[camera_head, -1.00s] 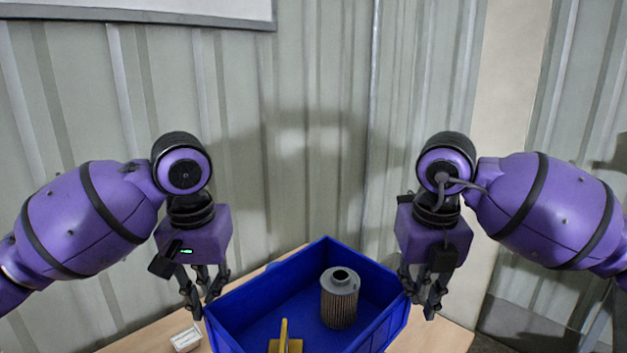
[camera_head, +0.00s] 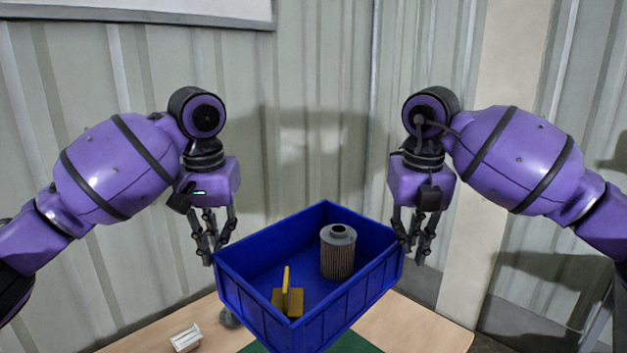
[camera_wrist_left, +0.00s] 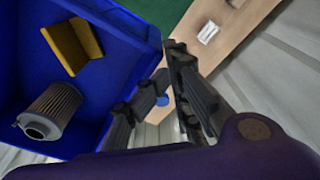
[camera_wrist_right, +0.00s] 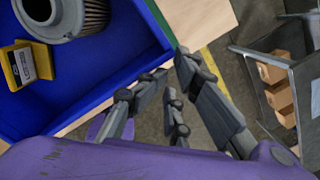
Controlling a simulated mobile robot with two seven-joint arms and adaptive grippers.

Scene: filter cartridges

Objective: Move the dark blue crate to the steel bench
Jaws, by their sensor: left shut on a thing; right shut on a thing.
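The dark blue crate (camera_head: 262,312) hangs in the air above a wooden table, held between my two grippers. It holds a pleated filter cartridge (camera_head: 338,254) standing upright and a yellow bracket-like piece (camera_head: 288,298). My left gripper (camera_head: 210,250) is shut on the crate's left wall, also visible in the left wrist view (camera_wrist_left: 150,90). My right gripper (camera_head: 412,250) is shut on the crate's right wall, also visible in the right wrist view (camera_wrist_right: 170,75). No steel bench is clearly identifiable in the head view.
The wooden table (camera_head: 408,326) below has a green mat (camera_head: 352,344) partly under the crate. A small white item (camera_head: 186,338) lies at the table's left. In the right wrist view, a grey metal rack (camera_wrist_right: 262,85) holds several cardboard boxes (camera_wrist_right: 279,95). A corrugated wall stands behind.

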